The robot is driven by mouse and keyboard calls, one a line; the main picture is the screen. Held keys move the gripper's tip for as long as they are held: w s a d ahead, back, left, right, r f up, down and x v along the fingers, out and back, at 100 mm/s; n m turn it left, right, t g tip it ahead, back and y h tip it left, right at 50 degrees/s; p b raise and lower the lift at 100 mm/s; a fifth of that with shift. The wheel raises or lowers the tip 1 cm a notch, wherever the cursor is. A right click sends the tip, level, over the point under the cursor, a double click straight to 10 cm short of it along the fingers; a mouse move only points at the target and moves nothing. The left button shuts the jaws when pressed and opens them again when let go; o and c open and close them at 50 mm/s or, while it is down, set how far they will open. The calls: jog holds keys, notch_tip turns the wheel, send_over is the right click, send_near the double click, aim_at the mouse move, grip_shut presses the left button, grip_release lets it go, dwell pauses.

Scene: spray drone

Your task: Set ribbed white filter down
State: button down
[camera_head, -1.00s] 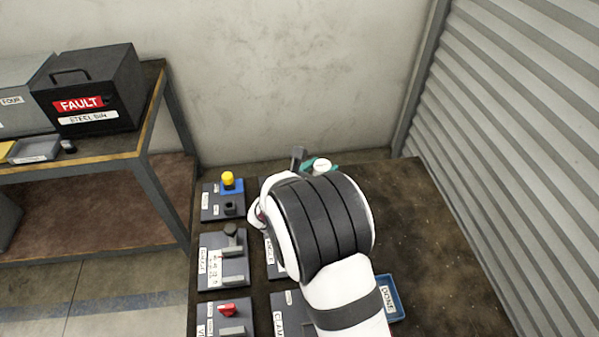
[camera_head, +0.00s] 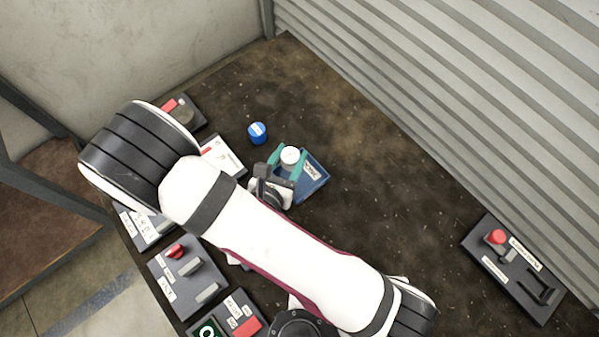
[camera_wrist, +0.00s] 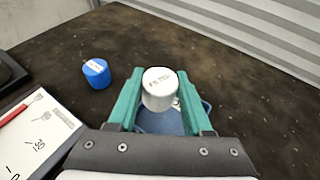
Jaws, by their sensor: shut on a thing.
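The white filter (camera_head: 290,156) is a small pale cylinder between the teal fingers of my gripper (camera_head: 287,160). In the wrist view the filter (camera_wrist: 159,88) shows a printed label on its top, and my gripper (camera_wrist: 160,100) is shut on it from both sides. The filter appears above or at a blue tray (camera_head: 314,176) with a white label; the tray (camera_wrist: 165,122) shows partly behind and below it in the wrist view. I cannot tell whether the filter touches the tray. Its ribs are not clear at this size.
A blue cylinder (camera_head: 257,132) stands on the brown table (camera_head: 370,150) left of the tray; it also shows in the wrist view (camera_wrist: 96,73). Several dark panels with switches line the left edge. A red-button panel (camera_head: 515,268) lies at right.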

aim_at(300, 178)
jog(key=shift+s+d+f, duration=0.2)
jog(key=shift+s+d, duration=0.1)
jog(key=shift+d, duration=0.25)
jog(key=shift+s+d+f, duration=0.15)
jog(key=shift+s+d, duration=0.15)
jog(key=shift+d, duration=0.25)
notch_tip(300, 178, down, 3)
jog(key=shift+f, duration=0.45)
jog(key=shift+f, duration=0.1)
jog(key=c, duration=0.6)
grip_release()
